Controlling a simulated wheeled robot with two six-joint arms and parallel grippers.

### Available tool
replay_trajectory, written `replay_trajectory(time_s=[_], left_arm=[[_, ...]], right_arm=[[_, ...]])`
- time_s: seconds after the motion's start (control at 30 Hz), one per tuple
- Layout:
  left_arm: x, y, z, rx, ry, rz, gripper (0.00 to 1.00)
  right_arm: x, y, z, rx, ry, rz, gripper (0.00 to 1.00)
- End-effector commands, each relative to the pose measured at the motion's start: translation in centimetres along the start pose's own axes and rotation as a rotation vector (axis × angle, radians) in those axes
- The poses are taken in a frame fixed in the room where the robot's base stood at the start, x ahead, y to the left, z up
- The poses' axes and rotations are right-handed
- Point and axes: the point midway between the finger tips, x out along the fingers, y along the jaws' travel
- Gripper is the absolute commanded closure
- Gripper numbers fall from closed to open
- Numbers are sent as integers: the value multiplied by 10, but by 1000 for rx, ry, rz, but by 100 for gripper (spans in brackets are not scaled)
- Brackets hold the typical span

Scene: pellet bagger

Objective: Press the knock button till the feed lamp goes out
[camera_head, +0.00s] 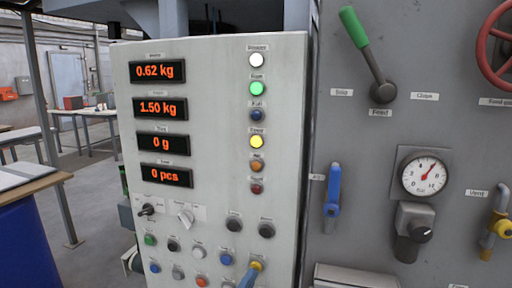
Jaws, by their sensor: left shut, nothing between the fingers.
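The white control panel (205,120) stands in front of me. Its lamp column has a white, a green and a yellow lamp (257,142) lit; the blue, orange and red lamps look dark. The small lamp labels are too blurred to tell surely which is the feed lamp. Below are rows of push buttons with unreadable labels, so I cannot tell which is the knock button. My left gripper (250,276), blue, comes in at the bottom edge, shut and empty. Its tip is at or just in front of a yellow button (257,266), partly hiding it; contact is unclear. My right gripper is out of view.
Displays on the panel read 0.62 kg, 1.50 kg, 0 g and 0 pcs. To the right a grey wall carries a green-handled lever (361,40), a gauge (425,174), a blue valve handle (333,190) and a red wheel (490,45). Tables (85,112) stand at the left.

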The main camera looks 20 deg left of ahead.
Motion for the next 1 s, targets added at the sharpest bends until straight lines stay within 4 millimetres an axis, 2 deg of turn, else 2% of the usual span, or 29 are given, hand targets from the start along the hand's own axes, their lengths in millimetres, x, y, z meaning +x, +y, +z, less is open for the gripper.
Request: replay_trajectory(time_s=[0.03,0.7,1.0], left_arm=[[0,0,0,0,0,0,100],[5,3,3,0,0,-1,100],[-2,-2,-2,0,0,0,100]], right_arm=[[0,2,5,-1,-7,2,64],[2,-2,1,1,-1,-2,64],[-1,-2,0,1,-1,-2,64]])
